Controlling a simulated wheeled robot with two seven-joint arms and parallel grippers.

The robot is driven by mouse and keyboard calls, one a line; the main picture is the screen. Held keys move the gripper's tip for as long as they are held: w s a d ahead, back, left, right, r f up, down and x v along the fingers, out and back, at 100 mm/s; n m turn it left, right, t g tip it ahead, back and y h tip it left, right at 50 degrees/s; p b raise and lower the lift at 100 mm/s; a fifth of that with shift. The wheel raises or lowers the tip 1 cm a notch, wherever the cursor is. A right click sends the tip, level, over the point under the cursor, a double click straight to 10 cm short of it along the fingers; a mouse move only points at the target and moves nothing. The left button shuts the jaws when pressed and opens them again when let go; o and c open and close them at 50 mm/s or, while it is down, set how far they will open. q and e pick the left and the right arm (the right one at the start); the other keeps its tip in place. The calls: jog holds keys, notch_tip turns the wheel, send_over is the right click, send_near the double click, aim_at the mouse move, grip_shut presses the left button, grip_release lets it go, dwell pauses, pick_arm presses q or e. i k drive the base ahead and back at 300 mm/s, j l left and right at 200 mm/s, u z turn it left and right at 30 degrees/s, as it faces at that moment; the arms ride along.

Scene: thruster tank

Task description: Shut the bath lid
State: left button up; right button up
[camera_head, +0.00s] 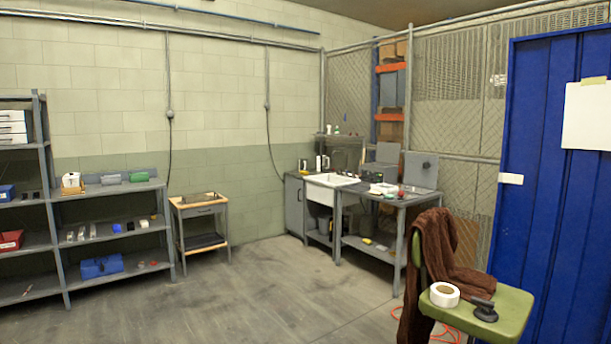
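A grey panel with a dark round knob (421,170) stands raised at the back right of a grey workbench (400,202) in the head view. It looks like the open bath lid, but I am too far away to be sure. The bath body cannot be made out clearly; dark items (376,172) stand to the left of the panel. Neither of my grippers shows in the head view.
A white sink (331,181) stands left of the workbench. A green chair (477,310) with a brown cloth (436,262), a tape roll (444,294) and an orange cable is at front right, beside a blue door (556,215). Shelves (106,188) stand left. The middle floor is clear.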

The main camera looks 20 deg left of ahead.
aim_at(388, 151)
jog(key=u, duration=0.15)
jog(key=i+u, duration=0.2)
jog(key=i, duration=0.35)
jog(key=i+u, duration=0.1)
jog(key=i, duration=0.5)
jog(key=i+u, duration=0.15)
jog(key=i, duration=0.45)
jog(key=i+l+u, duration=0.1)
jog(key=i, duration=0.5)
jog(key=i+l+u, duration=0.1)
jog(key=i, duration=1.25)
jog(key=i+j+z, duration=0.1)
jog(key=i, duration=0.6)
jog(key=i+j, duration=0.1)
jog(key=i, duration=0.6)
jog(key=z, duration=0.05)
